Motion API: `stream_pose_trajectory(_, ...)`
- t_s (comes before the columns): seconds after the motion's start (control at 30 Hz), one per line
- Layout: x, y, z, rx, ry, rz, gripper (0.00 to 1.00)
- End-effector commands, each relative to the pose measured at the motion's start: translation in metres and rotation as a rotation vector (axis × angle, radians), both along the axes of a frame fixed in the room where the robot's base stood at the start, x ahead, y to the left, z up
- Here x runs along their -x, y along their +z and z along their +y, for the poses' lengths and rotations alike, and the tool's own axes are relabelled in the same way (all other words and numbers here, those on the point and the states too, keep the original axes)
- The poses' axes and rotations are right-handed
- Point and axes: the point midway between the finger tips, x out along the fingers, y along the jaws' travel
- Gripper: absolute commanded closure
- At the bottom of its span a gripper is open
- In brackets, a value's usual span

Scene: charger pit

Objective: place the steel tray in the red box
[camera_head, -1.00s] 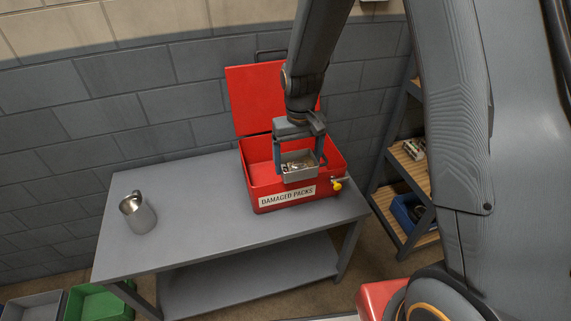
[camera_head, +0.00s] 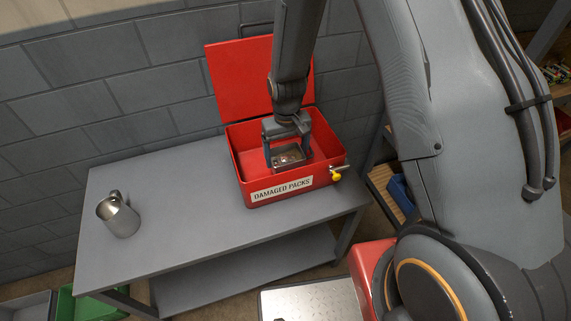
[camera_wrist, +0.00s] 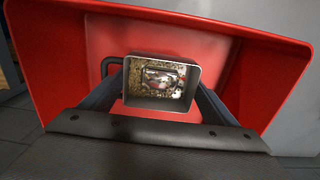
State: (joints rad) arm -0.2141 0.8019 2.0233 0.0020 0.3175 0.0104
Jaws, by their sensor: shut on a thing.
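The red box (camera_head: 238,188) stands on the grey table with its lid (camera_head: 222,84) raised at the back. Its front label reads "DAMAGED PACKS". My gripper (camera_head: 287,158) points down into the box opening, shut on the small steel tray (camera_head: 277,162) by its two sides. In the wrist view my gripper (camera_wrist: 158,95) has a finger on each side of the tray (camera_wrist: 130,100), above the red box floor (camera_wrist: 110,45). The tray holds grainy litter and a small item. I cannot tell whether the tray touches the floor.
A steel jug (camera_head: 121,217) stands on the left of the grey table (camera_head: 165,225). A yellow-tipped latch (camera_head: 336,176) sticks out at the box's right front. A green bin (camera_head: 85,305) is at the lower left. Shelving stands to the right. The table's middle is clear.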

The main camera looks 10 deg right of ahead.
Motion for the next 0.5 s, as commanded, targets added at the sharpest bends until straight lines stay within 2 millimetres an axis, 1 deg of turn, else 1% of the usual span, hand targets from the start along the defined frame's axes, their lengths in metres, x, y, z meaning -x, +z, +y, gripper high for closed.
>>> stream_pose_trajectory(0.03,0.000,-0.005,0.000,0.000,-0.001,0.000,0.46)
stream_pose_trajectory(0.23,0.000,-0.018,-0.001,0.000,-0.002,0.001,0.46)
stream_pose_trajectory(0.4,0.000,-0.040,-0.001,0.000,-0.002,0.001,0.46)
stream_pose_trajectory(0.5,0.000,-0.049,-0.001,0.000,-0.002,0.000,0.46)
